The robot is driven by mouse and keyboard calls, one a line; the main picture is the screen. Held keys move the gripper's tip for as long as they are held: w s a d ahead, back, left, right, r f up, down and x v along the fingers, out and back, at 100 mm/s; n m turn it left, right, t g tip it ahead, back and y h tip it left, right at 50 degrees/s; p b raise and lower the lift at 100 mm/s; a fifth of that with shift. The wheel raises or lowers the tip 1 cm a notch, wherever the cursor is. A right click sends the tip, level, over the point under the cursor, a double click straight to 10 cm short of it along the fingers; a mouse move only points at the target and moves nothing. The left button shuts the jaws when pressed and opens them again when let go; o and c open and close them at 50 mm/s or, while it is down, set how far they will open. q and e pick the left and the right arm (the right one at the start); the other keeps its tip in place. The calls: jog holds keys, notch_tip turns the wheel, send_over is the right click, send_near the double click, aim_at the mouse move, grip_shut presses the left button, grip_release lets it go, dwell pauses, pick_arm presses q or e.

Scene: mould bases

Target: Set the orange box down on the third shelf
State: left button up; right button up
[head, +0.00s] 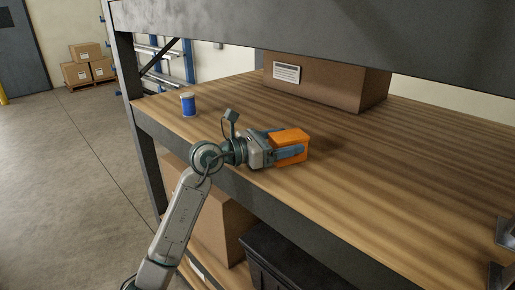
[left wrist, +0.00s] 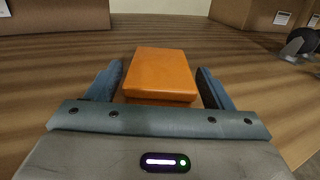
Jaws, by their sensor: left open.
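The orange box (head: 290,139) rests on the wooden shelf (head: 400,190), near its front edge. My left gripper (head: 290,151) is at the box, with a finger along each side. In the left wrist view the orange box (left wrist: 160,73) lies between the two blue-grey fingers (left wrist: 158,90). Narrow gaps show between the box and the fingers, so the gripper is open around it. The box's underside is hidden. My right gripper is not clearly in view; only grey metal parts show at the right edge of the head view.
A large labelled cardboard box (head: 325,80) stands further back. A dark beam (head: 320,35) crosses above. Below are a cardboard box (head: 222,225) and a black crate (head: 290,265). The shelf's middle is clear.

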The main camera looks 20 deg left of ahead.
pick_arm(q)
jog(key=b+v, duration=0.2)
jog(key=v, duration=0.2)
jog(key=b+v, duration=0.3)
jog(key=v, duration=0.2)
jog(key=shift+s+a+f, duration=0.15)
jog(key=shift+a+f, duration=0.05)
jog(key=shift+a, duration=0.05)
jog(key=shift+s+a+r+b, duration=0.15)
jog(key=shift+s+a+b, duration=0.2)
jog(key=shift+s, duration=0.2)
jog(key=shift+a, duration=0.15)
